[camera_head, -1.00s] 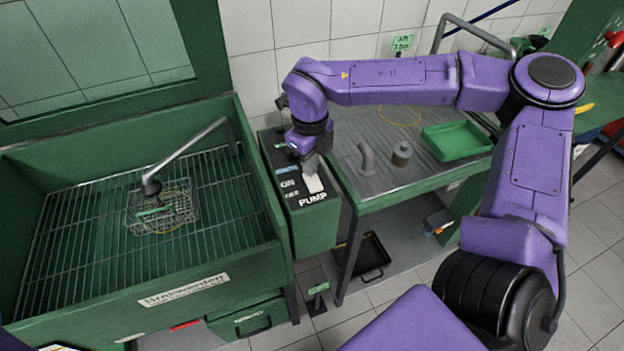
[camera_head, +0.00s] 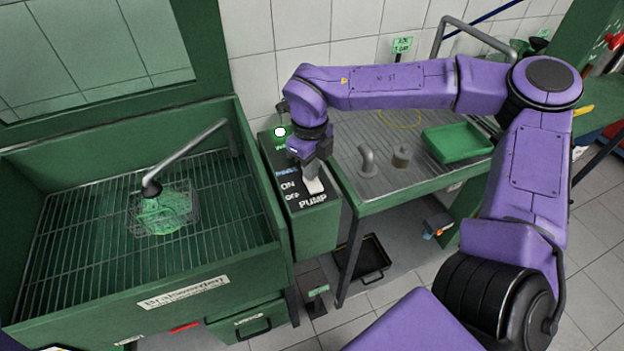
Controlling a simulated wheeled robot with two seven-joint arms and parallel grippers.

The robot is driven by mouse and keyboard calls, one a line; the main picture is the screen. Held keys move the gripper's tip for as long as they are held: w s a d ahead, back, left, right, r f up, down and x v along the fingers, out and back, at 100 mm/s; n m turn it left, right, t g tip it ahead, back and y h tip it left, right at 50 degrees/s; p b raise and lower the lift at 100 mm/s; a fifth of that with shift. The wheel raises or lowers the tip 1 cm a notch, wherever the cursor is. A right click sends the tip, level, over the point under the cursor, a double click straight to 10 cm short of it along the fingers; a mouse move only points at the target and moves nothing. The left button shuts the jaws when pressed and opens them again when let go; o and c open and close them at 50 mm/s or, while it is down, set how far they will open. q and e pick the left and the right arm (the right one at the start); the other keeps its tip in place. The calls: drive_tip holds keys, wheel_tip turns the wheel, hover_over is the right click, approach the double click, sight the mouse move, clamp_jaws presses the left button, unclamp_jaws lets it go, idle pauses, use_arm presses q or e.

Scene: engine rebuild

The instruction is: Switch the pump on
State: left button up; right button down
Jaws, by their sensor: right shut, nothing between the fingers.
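The pump control box (camera_head: 318,232) is green with a black top panel marked ON, OFF and PUMP, between the washer basin and the steel table. A pale rocker switch (camera_head: 314,186) shows on the panel. My right gripper (camera_head: 310,166) is shut and empty, pointing down at the switch and close to it or touching; I cannot tell which. A lamp (camera_head: 280,132) on the box glows white. My left gripper is not in view.
The green washer basin (camera_head: 262,222) with a grate floor is at left. The steel table (camera_head: 345,150) at right holds a pipe elbow (camera_head: 367,160), a small metal cylinder (camera_head: 401,157) and a green tray (camera_head: 458,142). A pedal (camera_head: 318,300) stands on the floor below.

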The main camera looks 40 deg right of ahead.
wheel_tip(320, 180, up, 7)
drive_tip(key=p, duration=0.6)
drive_tip(key=shift+f, duration=0.2)
